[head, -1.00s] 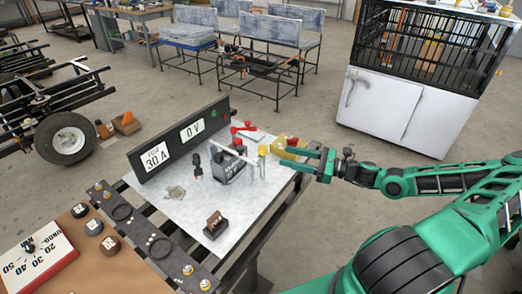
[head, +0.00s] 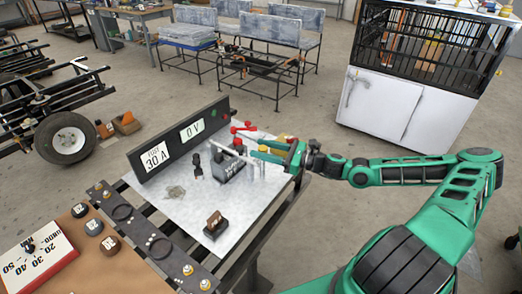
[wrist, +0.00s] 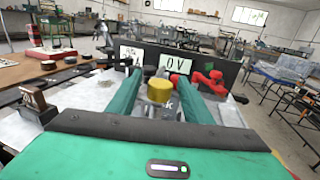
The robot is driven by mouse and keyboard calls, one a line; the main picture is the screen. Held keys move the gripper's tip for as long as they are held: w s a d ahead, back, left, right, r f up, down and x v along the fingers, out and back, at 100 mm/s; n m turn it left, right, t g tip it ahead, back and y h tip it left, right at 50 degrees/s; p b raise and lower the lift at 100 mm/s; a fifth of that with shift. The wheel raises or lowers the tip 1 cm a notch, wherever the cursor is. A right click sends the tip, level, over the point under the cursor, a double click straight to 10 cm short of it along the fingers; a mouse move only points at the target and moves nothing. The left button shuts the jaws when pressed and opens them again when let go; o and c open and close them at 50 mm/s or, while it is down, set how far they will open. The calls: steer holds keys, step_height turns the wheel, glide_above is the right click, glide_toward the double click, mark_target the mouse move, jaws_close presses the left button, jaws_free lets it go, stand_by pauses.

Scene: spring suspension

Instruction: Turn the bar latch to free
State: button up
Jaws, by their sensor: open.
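A dark block (head: 229,171) with a pale bar on it stands near the middle of the light plate (head: 190,215). I cannot tell for sure whether that bar is the bar latch. My gripper (head: 254,149) reaches in from the right, over the plate's right part and just beside the block, with its green fingers apart. In the wrist view the two fingers (wrist: 158,85) flank a yellow round knob (wrist: 159,91), which shows between them without visible contact. A red lever (wrist: 207,80) shows beyond the right finger. The fingers hide part of the area around the block.
A dark panel (head: 165,152) reading "30 A" and "0 V" stands along the plate's back left edge. A small brown block (head: 215,222) sits near the front. A brown board with a dial (head: 42,258) is at lower left. The plate's front part is mostly clear.

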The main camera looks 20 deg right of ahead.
steer(key=c, duration=1.1)
steer(key=shift+o, duration=0.2)
steer(key=shift+a, duration=0.1)
